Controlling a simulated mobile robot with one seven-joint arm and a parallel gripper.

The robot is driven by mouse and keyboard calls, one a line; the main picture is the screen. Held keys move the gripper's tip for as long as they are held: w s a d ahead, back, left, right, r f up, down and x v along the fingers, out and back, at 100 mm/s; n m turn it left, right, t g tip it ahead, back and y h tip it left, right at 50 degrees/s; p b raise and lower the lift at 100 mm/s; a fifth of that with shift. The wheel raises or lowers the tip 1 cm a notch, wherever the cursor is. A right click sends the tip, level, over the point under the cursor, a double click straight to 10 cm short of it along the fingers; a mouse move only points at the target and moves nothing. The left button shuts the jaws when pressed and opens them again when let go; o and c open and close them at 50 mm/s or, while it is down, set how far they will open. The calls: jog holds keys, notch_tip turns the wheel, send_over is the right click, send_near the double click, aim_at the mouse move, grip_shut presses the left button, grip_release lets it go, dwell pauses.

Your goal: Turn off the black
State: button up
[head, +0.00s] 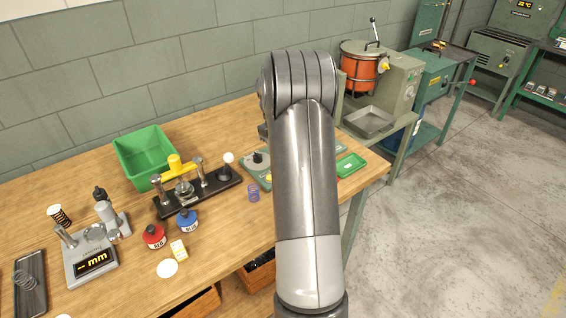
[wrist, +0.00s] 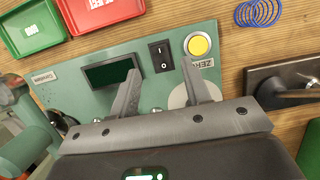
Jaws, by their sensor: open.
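A black rocker switch (wrist: 161,55) sits on the green panel (wrist: 60,88) of a bench device in the wrist view. It lies just beyond and between the two fingertips of my gripper (wrist: 158,72), which is open and empty. I cannot tell whether the fingers touch the panel. Left of the switch is a dark, blank display (wrist: 110,72). Right of it is a round yellow button (wrist: 198,45) by the label ZERO. In the head view my arm hides most of this device (head: 254,176) and my gripper. I cannot tell which way the rocker is pressed.
Red (wrist: 98,10) and green (wrist: 30,25) trays lie beside the panel. A blue spring (wrist: 258,12) lies on the wood, and a dark metal fixture (wrist: 275,84) stands at right. In the head view, a scale (head: 97,250) and bottles (head: 154,236) stand at left.

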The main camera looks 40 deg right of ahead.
jog(key=v, duration=0.6)
jog(key=shift+r, duration=0.1)
dwell(0.3)
jog(key=s+a+r+t, duration=0.1)
jog(key=s+a+r, duration=0.25)
jog(key=a, duration=0.25)
jog(key=s+a+r+t+h, duration=0.1)
jog(key=s+a+r+t, duration=0.1)
jog(key=a+r, duration=0.25)
jog(key=s+a+r+t, duration=0.1)
jog(key=s+a+r, duration=0.25)
jog(key=a, duration=0.35)
jog(key=s+a+t, duration=0.2)
jog(key=s+a, duration=0.4)
jog(key=s, duration=0.3)
jog(key=s+a+f+t+y, duration=0.1)
jog(key=s+a+t, duration=0.1)
jog(key=s+a, duration=0.4)
jog(key=s, duration=0.3)
jog(key=shift+a+t, duration=0.3)
jog(key=shift+a, duration=0.05)
